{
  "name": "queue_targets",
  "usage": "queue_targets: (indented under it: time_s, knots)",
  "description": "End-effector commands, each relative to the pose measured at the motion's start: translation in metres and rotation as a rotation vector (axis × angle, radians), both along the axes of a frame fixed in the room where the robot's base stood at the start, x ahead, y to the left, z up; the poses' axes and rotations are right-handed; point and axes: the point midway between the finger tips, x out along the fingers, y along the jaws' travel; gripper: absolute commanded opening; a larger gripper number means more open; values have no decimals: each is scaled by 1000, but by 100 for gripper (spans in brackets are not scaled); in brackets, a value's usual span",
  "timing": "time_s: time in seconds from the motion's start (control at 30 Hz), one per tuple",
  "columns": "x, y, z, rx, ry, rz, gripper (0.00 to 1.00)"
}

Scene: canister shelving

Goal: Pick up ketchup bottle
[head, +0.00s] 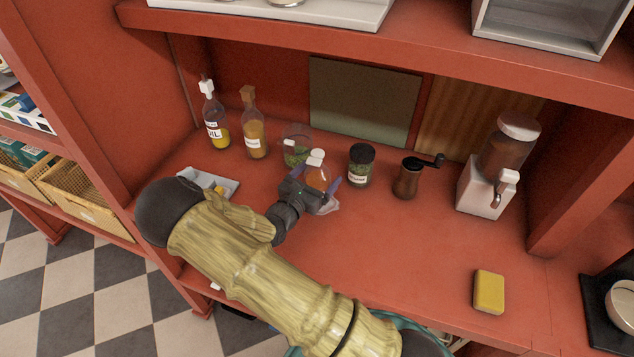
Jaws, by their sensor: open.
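A small orange-red bottle with a white cap, which looks like the ketchup bottle (317,174), stands on the red shelf (420,239) near the middle of the head view. My gripper (326,188) is open right at the bottle, with a bluish finger showing on either side of it. The gripper body covers the lower left part of the bottle. I cannot tell whether the fingers touch it.
A glass jar of green contents (296,150) stands just behind the bottle, and a dark-lidded jar (361,166) stands close on the right. A pepper mill (406,180), dispenser (489,180), two tall bottles (254,138) and sponge (488,291) are farther away.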

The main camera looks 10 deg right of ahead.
Motion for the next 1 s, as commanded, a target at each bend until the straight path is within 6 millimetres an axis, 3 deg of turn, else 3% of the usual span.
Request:
queue_targets:
  time_s: [0.3, 0.63, 1.0]
  knots:
    - [0, 0, 0, 0, 0, 0, 89]
    - [0, 0, 1, -1, -2, 0, 29]
    - [0, 1, 8, 1, -4, 1, 29]
